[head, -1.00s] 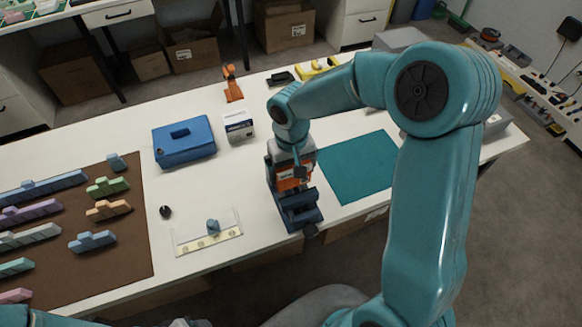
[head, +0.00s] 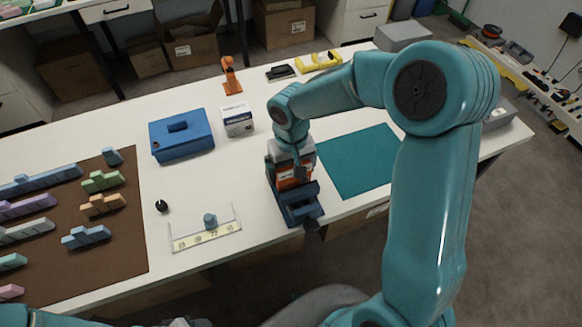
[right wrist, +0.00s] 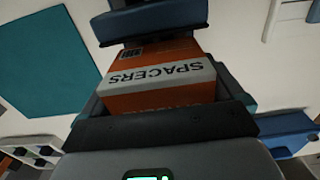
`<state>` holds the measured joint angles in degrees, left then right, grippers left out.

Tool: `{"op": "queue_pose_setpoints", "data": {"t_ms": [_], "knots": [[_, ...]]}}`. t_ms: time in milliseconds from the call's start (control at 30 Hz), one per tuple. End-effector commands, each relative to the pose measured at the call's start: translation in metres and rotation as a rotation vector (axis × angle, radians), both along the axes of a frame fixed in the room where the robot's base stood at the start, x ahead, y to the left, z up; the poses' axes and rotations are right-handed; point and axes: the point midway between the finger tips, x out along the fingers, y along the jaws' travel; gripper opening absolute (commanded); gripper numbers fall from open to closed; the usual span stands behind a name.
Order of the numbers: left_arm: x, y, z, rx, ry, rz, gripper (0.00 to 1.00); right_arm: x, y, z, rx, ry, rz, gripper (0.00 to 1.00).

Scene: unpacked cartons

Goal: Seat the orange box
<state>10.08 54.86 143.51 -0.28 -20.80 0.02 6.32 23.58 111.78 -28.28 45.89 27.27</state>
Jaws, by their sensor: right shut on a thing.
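The orange box (head: 289,183), with a white band reading "SPACERS", shows large in the right wrist view (right wrist: 150,95). My right gripper (head: 292,172) is shut on it near the table's front edge. In the right wrist view, dark jaw parts flank the box on both sides. A dark blue block-like piece (head: 301,207) stands right in front of the box in the head view and shows at the top of the right wrist view (right wrist: 150,20). I cannot tell whether box and piece touch.
A teal mat (head: 355,165) lies right of the gripper. White table between is bare.

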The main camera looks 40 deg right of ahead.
Motion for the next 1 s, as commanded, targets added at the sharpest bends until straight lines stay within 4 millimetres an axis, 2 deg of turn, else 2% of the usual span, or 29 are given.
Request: {"op": "queue_pose_setpoints", "data": {"t_ms": [167,200,433,567,1000], "knots": [[0.000,0.000,-0.006,0.000,0.000,0.000,0.54,0.000,0.000,-0.007,0.000,0.000,0.000,0.60],[0.000,0.000,-0.004,0.000,0.000,0.000,0.54,0.000,0.000,-0.005,0.000,0.000,0.000,1.00],[0.000,0.000,-0.004,0.000,0.000,0.000,0.54,0.000,0.000,-0.003,0.000,-0.001,0.000,1.00],[0.000,0.000,-0.003,0.000,0.000,0.000,0.54,0.001,0.000,0.010,-0.001,-0.004,0.000,1.00],[0.000,0.000,0.003,0.000,0.000,0.000,0.54,0.001,0.000,0.120,0.000,-0.004,0.000,1.00]]}}
